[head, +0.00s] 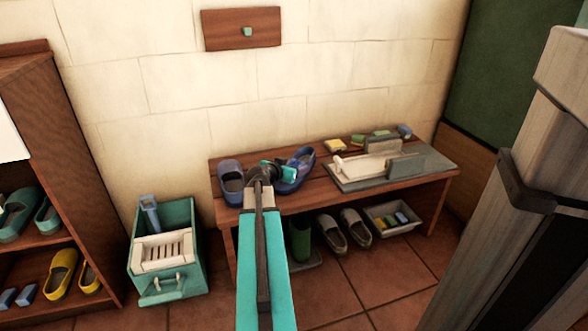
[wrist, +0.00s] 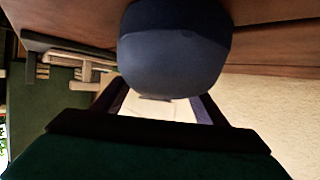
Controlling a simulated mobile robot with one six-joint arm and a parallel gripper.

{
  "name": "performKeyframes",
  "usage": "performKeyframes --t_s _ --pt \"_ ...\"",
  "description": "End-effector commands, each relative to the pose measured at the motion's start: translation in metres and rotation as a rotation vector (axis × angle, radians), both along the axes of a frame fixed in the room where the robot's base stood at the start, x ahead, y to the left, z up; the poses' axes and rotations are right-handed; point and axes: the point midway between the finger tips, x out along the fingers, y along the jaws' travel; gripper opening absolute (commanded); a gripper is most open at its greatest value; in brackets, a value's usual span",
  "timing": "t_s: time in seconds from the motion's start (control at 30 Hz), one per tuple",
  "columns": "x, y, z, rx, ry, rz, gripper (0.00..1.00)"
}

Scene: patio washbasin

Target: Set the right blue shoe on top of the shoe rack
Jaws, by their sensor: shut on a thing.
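The right blue shoe (head: 300,163) is at the wooden bench, right of the other blue shoe (head: 231,181), and looks tilted. My gripper (head: 288,170) is shut on it. In the wrist view the dark blue rounded end of the shoe (wrist: 175,50) fills the top middle, with my gripper's fingers (wrist: 162,92) on both sides. I cannot tell whether the shoe touches the bench. The shoe rack (head: 62,150) is the brown wooden shelf unit at the far left, partly cut off by the picture edge. Its shelves hold teal shoes (head: 18,213) and yellow shoes (head: 62,274).
The bench (head: 330,192) carries a grey tray (head: 425,172) with a white-handled tool, and several small blocks. Under it are green boots (head: 299,240), grey shoes (head: 331,232) and a white tub (head: 393,217). A green crate (head: 168,285) stands between rack and bench.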

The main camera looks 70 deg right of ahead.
Motion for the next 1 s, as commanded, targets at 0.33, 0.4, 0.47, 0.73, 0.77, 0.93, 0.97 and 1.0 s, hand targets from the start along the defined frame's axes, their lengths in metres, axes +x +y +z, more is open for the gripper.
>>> performKeyframes --t_s 0.33,0.4,0.47,0.73,0.77,0.93,0.97,1.0 --pt "0.0007 0.0002 -0.0012 -0.001 0.000 0.001 0.36" --pt "0.0008 0.0002 -0.0028 -0.001 0.000 0.001 0.36" --pt "0.0008 0.0004 -0.0027 0.000 0.000 0.001 0.71" --pt "0.0013 0.0006 -0.0025 0.000 0.000 0.001 0.85" --pt "0.0013 0.0006 -0.0025 0.000 0.000 0.001 0.85" --pt "0.0015 0.0007 -0.0015 0.000 -0.001 0.002 0.85" --pt "0.0015 0.0007 -0.0010 0.000 -0.001 0.002 0.85" --pt "0.0016 0.0007 -0.0001 0.000 -0.001 0.002 0.85"
